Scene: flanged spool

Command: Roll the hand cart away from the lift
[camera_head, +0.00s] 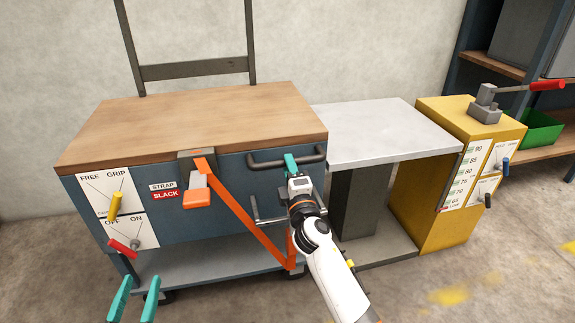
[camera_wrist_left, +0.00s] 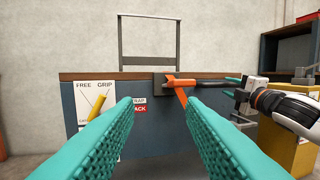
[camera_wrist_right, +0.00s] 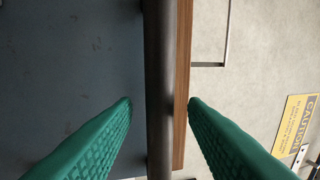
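The hand cart (camera_head: 190,130) has a wooden top and a blue body. It stands beside the yellow lift (camera_head: 440,165), whose grey platform (camera_head: 390,130) lies along the cart's right edge. My right gripper (camera_head: 290,163) is at the cart's dark handle bar (camera_head: 262,161). In the right wrist view, the bar (camera_wrist_right: 158,60) runs between the two open fingers, with a gap on each side. My left gripper (camera_head: 135,297) is open and empty, low in front of the cart's left end. An orange strap (camera_head: 240,215) hangs from a buckle (camera_head: 197,190); its label reads SLACK.
The cart's front has a yellow lever (camera_head: 116,205) at a FREE/GRIP plate and a red lever (camera_head: 123,247) at an OFF/ON plate. The lift has a red-tipped crank (camera_head: 545,86). A wall is behind; a shelf with a green bin (camera_head: 540,130) stands right. Open floor lies in front.

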